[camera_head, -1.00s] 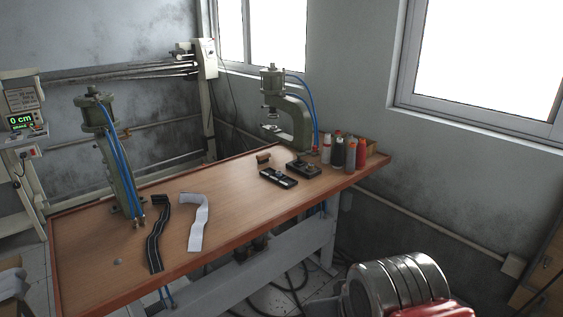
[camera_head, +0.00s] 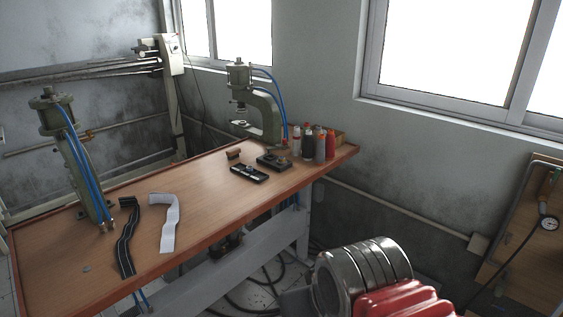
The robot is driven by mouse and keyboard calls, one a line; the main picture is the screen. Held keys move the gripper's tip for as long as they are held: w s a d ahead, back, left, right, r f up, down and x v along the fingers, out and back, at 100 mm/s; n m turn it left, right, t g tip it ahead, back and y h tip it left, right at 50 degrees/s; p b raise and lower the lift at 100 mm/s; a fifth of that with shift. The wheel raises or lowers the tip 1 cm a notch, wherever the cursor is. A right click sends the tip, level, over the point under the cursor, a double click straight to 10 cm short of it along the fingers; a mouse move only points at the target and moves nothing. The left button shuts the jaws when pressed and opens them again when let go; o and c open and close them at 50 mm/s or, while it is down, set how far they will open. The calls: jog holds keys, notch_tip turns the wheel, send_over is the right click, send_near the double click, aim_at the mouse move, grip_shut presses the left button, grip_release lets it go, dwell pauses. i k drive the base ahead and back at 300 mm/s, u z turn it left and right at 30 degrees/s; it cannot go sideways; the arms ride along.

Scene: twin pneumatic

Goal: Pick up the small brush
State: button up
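A small brown item (camera_head: 234,154), which looks like the small brush, lies on the wooden workbench (camera_head: 200,187) toward its far end. It is small in the picture, so its bristles cannot be made out clearly. It sits in front of the far green press (camera_head: 262,118) and just behind a black tray-like holder (camera_head: 249,173). Only a metal and red part of my own arm shows at the bottom right. My gripper is not in view, and nothing touches the brown item.
A dark block (camera_head: 274,162) and several bottles (camera_head: 308,146) stand right of the brown item. A black strip (camera_head: 126,243) and a white strip (camera_head: 169,222) lie nearer. Another green press (camera_head: 75,155) stands at left. Floor hoses (camera_head: 255,295) run below the bench.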

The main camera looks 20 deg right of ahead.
aim_at(234, 152)
jog(key=z, duration=0.85)
jog(key=i, duration=1.55)
jog(key=u, duration=1.05)
